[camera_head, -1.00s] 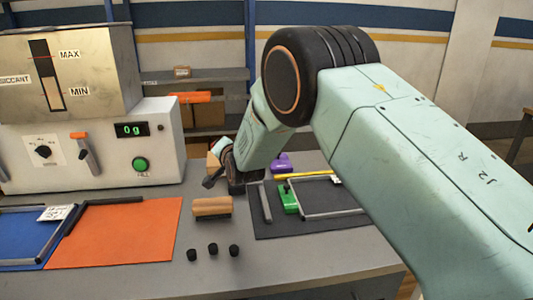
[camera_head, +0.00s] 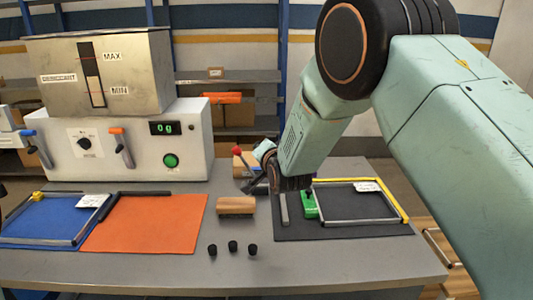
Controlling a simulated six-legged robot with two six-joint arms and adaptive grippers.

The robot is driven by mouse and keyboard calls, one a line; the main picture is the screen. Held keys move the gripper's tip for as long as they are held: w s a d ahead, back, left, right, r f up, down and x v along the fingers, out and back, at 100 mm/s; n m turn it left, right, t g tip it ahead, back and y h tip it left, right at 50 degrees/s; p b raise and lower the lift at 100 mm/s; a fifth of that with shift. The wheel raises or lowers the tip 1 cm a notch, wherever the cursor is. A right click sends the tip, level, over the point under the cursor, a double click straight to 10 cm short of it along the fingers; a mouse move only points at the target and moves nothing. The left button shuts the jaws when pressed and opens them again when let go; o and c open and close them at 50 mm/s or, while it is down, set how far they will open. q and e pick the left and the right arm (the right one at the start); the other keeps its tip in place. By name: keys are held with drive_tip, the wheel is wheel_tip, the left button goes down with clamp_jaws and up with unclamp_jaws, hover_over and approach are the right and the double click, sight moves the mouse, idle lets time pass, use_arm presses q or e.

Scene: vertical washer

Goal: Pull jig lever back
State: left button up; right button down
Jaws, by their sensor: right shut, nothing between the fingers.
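A lever with a red ball knob (camera_head: 237,150) leans up and to the left beside a wooden block at the back of the bench. My right gripper (camera_head: 255,182) is shut and empty, pointing left and down just in front of the lever's lower end. I cannot tell whether it touches the lever. A green block (camera_head: 310,207) with a dark knob sits on the dark mat (camera_head: 345,229), just right of and below my right wrist. My right arm hides part of the area behind it.
A wooden-topped block (camera_head: 236,206) and small black pegs (camera_head: 232,246) stand in front of the gripper. An orange mat (camera_head: 148,224) and blue mat (camera_head: 42,220) lie left. The white dispenser (camera_head: 190,150) stands behind them. The front bench strip is clear.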

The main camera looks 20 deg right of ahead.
drive_tip(key=v, duration=0.5)
drive_tip(key=shift+d, duration=0.1)
drive_tip(key=shift+s+d, duration=0.1)
